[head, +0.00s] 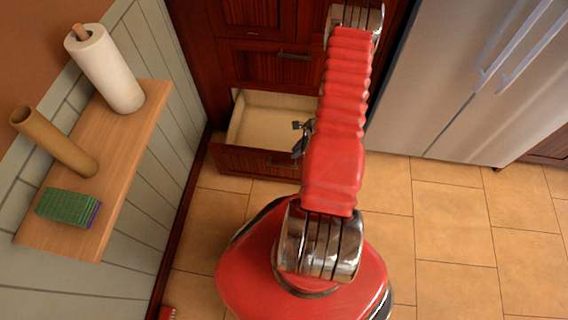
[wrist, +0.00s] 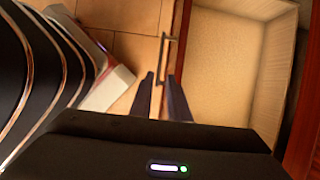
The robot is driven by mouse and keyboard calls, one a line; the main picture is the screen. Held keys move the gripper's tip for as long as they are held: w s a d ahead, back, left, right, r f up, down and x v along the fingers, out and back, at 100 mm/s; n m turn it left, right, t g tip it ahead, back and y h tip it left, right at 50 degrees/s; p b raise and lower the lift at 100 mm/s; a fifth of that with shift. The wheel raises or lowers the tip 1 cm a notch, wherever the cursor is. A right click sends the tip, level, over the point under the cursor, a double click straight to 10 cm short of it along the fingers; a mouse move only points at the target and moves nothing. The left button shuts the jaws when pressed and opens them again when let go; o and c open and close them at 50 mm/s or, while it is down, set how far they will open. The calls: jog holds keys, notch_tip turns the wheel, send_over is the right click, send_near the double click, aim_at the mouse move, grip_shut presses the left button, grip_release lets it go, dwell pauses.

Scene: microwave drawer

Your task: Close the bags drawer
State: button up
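The open drawer (head: 243,160) is the low dark red wooden one, pulled out of the cabinet, with a pale interior that looks empty. In the wrist view its pale inside (wrist: 220,65) fills the right half. Its metal bar handle (wrist: 168,55) is on the front panel, just beyond my fingertips. In the head view my gripper (head: 299,148) is over the right part of the drawer front, partly hidden by my red arm. I cannot tell whether it touches the front.
A closed drawer (head: 265,65) is above the open one. A steel fridge (head: 455,80) stands at right. A wooden shelf (head: 140,130) on the left wall holds a paper towel roll (head: 105,70), a brown tube (head: 55,143) and green sponges (head: 67,207). Tiled floor is clear at right.

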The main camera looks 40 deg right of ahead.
aim_at(282, 165)
jog(key=shift+x, duration=6.4)
jog(key=shift+w, duration=0.1)
jog(key=shift+c, duration=0.2)
grip_shut()
